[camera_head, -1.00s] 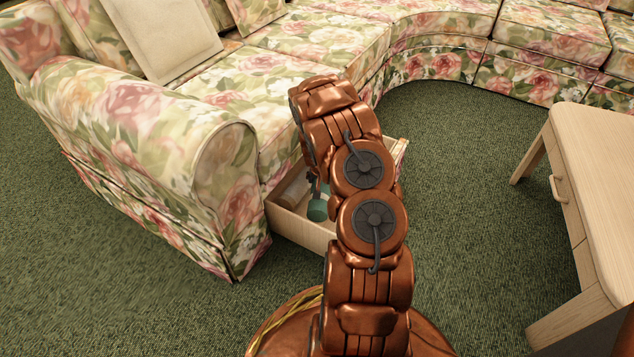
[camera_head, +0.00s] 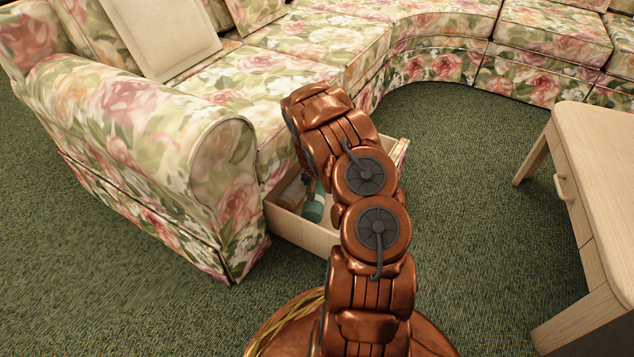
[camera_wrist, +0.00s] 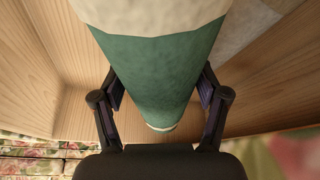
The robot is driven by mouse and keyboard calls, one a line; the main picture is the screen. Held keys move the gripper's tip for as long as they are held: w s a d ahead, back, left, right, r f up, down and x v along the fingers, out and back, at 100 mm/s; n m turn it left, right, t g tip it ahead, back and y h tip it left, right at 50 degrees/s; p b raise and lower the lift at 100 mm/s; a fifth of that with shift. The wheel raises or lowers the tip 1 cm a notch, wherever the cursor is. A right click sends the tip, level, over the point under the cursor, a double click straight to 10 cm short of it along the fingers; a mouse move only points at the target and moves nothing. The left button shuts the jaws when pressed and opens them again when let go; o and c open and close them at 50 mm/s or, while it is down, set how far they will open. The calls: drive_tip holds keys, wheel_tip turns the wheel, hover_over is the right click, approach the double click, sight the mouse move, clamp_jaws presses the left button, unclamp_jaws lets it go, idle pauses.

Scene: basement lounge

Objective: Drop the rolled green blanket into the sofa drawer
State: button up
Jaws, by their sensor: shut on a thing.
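The rolled green blanket (camera_wrist: 157,75) has cream bands and fills the middle of the wrist view. My gripper (camera_wrist: 160,92) is shut on it, one finger on each side. In the head view a small part of the green blanket (camera_head: 314,209) shows inside the open sofa drawer (camera_head: 301,232), left of my arm. My gripper (camera_head: 308,187) is mostly hidden there behind my arm. The drawer is pale wood, and its walls (camera_wrist: 28,75) surround the blanket in the wrist view. Whether the blanket touches the drawer floor cannot be told.
A wooden table (camera_head: 590,170) stands at the right. Green carpet between is clear.

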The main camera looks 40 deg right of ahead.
drive_tip(key=shift+f, duration=0.15)
drive_tip(key=o, duration=1.4)
